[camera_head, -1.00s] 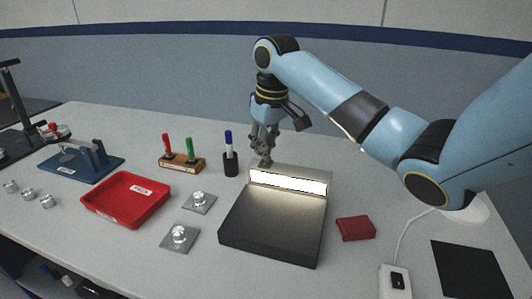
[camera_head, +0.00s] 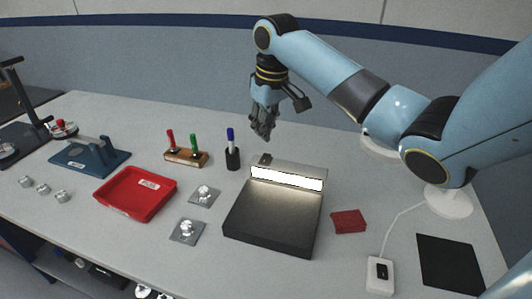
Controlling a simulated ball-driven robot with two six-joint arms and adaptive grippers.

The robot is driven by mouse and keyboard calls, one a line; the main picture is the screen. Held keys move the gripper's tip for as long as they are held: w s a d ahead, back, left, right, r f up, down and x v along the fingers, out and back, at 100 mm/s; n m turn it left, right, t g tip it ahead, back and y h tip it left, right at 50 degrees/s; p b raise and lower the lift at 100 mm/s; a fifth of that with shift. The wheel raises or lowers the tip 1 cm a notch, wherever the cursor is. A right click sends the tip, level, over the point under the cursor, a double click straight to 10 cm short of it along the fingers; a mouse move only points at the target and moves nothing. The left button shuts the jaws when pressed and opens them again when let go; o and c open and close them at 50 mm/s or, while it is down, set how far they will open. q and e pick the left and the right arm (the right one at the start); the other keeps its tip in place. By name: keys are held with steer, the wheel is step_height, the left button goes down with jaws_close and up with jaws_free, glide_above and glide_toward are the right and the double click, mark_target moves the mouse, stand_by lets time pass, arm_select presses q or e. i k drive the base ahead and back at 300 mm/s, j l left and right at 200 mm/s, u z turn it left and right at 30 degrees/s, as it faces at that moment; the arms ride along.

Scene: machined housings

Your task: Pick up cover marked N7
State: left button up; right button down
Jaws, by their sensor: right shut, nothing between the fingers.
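No mark reading N7 is legible, so I cannot tell which thing is the cover. Two square grey plates with round silver parts lie on the table, the rear plate (camera_head: 204,194) and the front plate (camera_head: 187,231). Several small silver pieces (camera_head: 43,189) stand at the far left. My right gripper (camera_head: 263,136) is shut and empty, pointing down above and behind the black box with a lit strip (camera_head: 270,218). A small dark block (camera_head: 265,159) sits at that box's back edge, below the fingertips. My left gripper is not in view.
A red tray (camera_head: 135,206) with a label lies left of the plates. Behind are a wooden marker holder (camera_head: 187,158), a black pen cup (camera_head: 233,159) and a blue fixture (camera_head: 88,161).

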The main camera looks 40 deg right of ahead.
mark_target(188, 231)
steer(key=k+j, duration=0.55)
steer(key=j, duration=0.2)
steer(key=k+j, duration=0.6)
steer(key=j, duration=0.1)
